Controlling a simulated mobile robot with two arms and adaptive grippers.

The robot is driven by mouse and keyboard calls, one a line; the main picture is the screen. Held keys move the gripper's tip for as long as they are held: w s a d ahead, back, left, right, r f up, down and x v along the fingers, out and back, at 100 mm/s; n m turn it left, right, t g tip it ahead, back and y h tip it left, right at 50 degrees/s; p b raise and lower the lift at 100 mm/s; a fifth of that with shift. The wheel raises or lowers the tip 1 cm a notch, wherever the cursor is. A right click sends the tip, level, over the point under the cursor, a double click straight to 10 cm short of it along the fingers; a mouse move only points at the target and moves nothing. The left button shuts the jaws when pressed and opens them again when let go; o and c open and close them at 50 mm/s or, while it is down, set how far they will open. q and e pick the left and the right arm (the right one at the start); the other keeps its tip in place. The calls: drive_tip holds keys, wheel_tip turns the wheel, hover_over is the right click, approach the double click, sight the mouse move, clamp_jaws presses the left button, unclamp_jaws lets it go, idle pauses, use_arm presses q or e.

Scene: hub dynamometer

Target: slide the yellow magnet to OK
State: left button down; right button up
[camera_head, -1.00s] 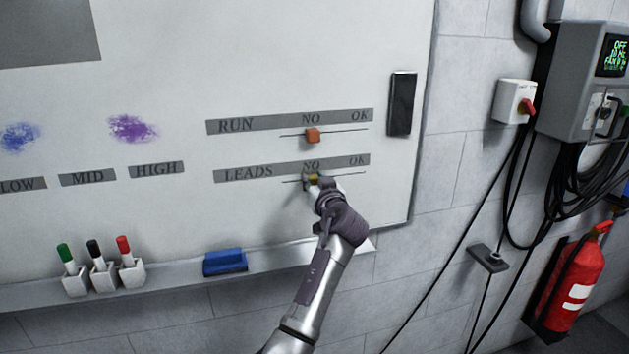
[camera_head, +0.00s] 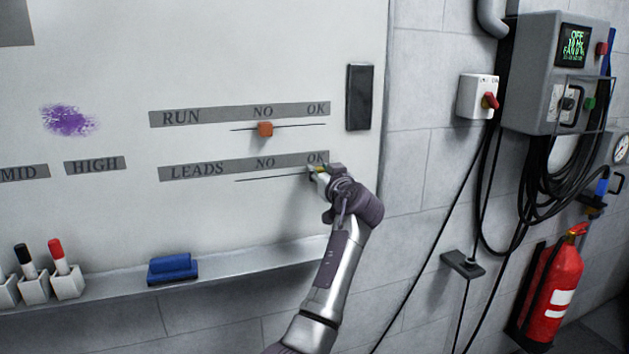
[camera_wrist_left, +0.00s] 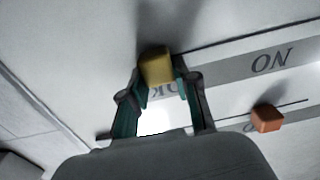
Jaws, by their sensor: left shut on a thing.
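The yellow magnet (camera_head: 319,170) is at the right end of the LEADS line, just under the OK label (camera_head: 317,158). My left gripper (camera_head: 322,174) is shut on it and partly hides it in the head view. In the left wrist view the yellow magnet (camera_wrist_left: 157,67) sits between the two fingertips of my left gripper (camera_wrist_left: 158,84), against the board. The LEADS strip (camera_head: 197,171) carries NO and OK labels. My right gripper is not in view.
An orange magnet (camera_head: 265,129) sits under NO on the RUN line above; it also shows in the left wrist view (camera_wrist_left: 267,119). A black block (camera_head: 359,97) is on the board's right edge. A blue eraser (camera_head: 173,268) and markers stand on the ledge (camera_head: 225,267) below.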

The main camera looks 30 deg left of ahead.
use_arm(q)
drive_tip(key=shift+w+d+r, duration=0.1)
drive_tip(key=shift+d, duration=0.05)
drive_tip(key=c, duration=1.2)
unclamp_jaws()
drive_tip(key=o, duration=0.4)
drive_tip(key=shift+w+d, duration=0.1)
drive_tip(key=shift+w, duration=0.05)
drive_tip(key=shift+c, duration=0.2)
drive_tip(key=v, duration=1.2)
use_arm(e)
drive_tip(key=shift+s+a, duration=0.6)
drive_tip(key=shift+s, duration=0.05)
